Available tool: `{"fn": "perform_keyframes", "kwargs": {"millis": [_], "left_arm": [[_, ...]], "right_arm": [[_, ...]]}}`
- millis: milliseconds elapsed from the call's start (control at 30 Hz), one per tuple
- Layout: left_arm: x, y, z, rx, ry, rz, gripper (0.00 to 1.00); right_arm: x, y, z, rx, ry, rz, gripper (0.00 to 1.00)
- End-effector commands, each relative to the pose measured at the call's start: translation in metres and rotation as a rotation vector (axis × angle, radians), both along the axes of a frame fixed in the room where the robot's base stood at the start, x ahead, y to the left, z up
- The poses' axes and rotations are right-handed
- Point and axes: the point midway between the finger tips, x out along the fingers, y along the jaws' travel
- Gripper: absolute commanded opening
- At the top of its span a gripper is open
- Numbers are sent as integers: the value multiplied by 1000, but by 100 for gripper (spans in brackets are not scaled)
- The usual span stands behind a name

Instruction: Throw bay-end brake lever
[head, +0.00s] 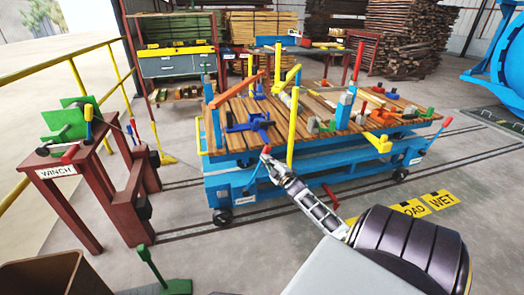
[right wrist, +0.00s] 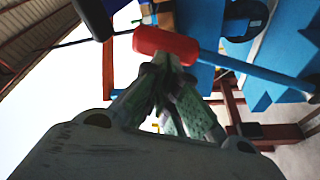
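The brake lever is a blue rod (right wrist: 255,70) with a red grip (right wrist: 165,45). In the head view its red grip (head: 266,150) stands at the near side of the blue bogie (head: 290,183), towards its left end. My right gripper (head: 271,160) reaches in from the lower right, with its fingertips at the red grip. In the right wrist view the fingers (right wrist: 166,68) come together just under the grip, which lies crosswise beyond them. They look shut and appear to touch it, not wrap around it. My left gripper is out of view.
The bogie carries a slatted wooden deck (head: 320,105) with yellow and orange posts and clamps. Another red-tipped lever (head: 446,121) is at the right end. A winch stand (head: 70,165) is at the left. Floor between stand and bogie is largely clear.

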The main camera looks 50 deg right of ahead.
Motion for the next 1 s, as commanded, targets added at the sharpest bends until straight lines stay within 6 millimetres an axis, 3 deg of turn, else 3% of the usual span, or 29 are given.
{"fn": "perform_keyframes", "kwargs": {"millis": [1000], "left_arm": [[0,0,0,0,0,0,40]], "right_arm": [[-79,34,-5,-8,-16,20,0]]}}
